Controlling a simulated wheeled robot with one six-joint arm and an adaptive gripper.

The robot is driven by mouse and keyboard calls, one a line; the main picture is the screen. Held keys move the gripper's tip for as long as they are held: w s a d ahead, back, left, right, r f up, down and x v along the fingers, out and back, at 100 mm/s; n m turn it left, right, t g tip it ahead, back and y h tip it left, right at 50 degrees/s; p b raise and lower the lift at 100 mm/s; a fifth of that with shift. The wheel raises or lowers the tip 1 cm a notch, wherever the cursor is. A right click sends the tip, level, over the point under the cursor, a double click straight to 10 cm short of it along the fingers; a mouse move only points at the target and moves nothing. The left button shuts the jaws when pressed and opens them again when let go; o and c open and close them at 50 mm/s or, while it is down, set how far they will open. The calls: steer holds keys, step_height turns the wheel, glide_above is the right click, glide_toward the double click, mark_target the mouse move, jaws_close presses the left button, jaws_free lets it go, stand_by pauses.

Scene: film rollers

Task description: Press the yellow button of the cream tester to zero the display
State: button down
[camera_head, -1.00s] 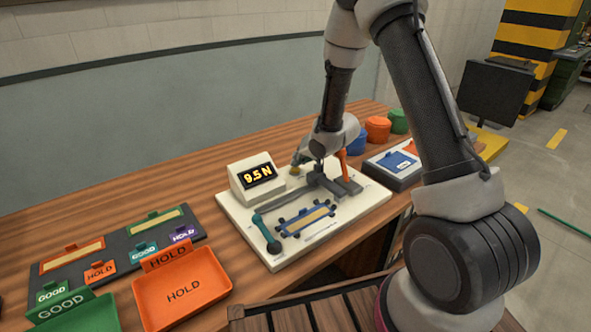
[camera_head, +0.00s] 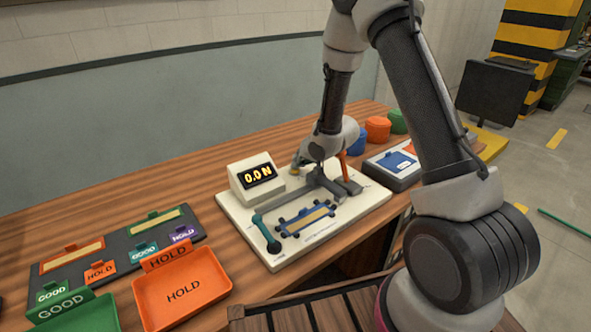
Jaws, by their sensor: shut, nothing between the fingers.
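The cream tester (camera_head: 243,219) sits on the wooden bench. Its display (camera_head: 257,176) reads 0.0 N in yellow digits. The yellow button (camera_head: 295,170) shows as a small yellow spot to the right of the display box. My gripper (camera_head: 297,163) is shut and empty, pointing down, with its tip at the yellow button; I cannot tell whether it touches or is just above.
Left of the tester are a dark tray (camera_head: 118,245) with GOOD and HOLD tags, an orange HOLD bin (camera_head: 183,291) and a green GOOD bin (camera_head: 83,312). Right are a grey box with a blue top (camera_head: 392,164) and blue, orange and green round containers (camera_head: 378,129) behind.

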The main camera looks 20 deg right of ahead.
steer(key=shift+r, duration=0.85)
steer(key=shift+r, duration=2.55)
